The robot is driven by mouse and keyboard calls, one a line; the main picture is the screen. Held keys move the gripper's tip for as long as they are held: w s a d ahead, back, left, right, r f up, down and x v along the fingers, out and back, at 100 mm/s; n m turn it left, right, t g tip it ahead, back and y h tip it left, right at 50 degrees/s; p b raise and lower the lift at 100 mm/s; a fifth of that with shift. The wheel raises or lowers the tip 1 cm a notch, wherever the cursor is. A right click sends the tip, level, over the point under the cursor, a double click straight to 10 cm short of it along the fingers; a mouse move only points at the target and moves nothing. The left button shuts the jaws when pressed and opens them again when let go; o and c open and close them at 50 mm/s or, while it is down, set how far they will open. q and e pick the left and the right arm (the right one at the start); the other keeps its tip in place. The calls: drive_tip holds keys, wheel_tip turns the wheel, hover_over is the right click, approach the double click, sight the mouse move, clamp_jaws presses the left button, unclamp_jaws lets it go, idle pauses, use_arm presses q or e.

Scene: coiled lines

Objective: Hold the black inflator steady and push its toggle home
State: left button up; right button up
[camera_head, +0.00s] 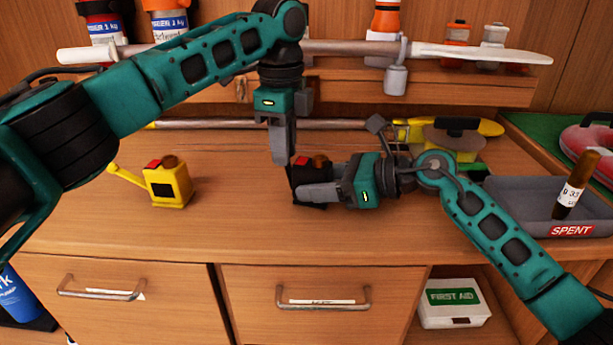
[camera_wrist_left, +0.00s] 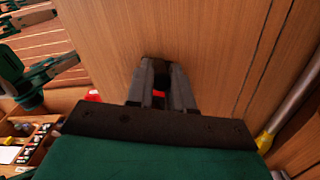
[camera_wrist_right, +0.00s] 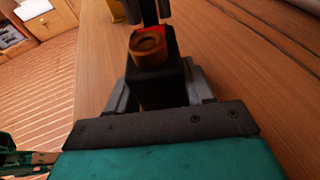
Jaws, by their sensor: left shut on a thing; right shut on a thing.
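The black inflator (camera_head: 299,180) stands on the wooden counter, with a red part and a round brown cap on top. My right gripper (camera_head: 312,194) comes from the right and is shut on its body; the right wrist view shows the inflator (camera_wrist_right: 158,82) between the fingers. My left gripper (camera_head: 284,158) points down at the inflator's far left side. In the left wrist view its fingers (camera_wrist_left: 162,82) are close together around a dark piece beside the red part. That piece seems to be the toggle, mostly hidden by the fingers.
A yellow inflator (camera_head: 168,184) with its lever sticking out stands to the left. At right is a grey SPENT tray (camera_head: 520,211) with a brown cylinder (camera_head: 571,188) leaning in it. A rod and yellow gear (camera_head: 478,128) lie behind. The front counter is clear.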

use_arm(q)
drive_tip(key=shift+d, duration=0.1)
drive_tip(key=shift+s+d+r, duration=0.15)
drive_tip(key=shift+s+d, duration=0.15)
drive_tip(key=shift+d, duration=0.45)
use_arm(e)
drive_tip(key=shift+a, duration=0.1)
use_arm(q)
drive_tip(key=o, duration=0.6)
drive_tip(key=shift+c, duration=0.2)
drive_tip(key=shift+w+a+r, duration=0.1)
drive_tip(key=shift+r, duration=1.15)
drive_tip(key=shift+a+r, duration=0.1)
drive_tip(key=shift+r, duration=1.15)
use_arm(e)
drive_tip(key=shift+f, duration=0.1)
use_arm(q)
wheel_tip(320, 180, up, 8)
drive_tip(key=shift+f, duration=0.25)
use_arm(e)
drive_tip(key=o, duration=1)
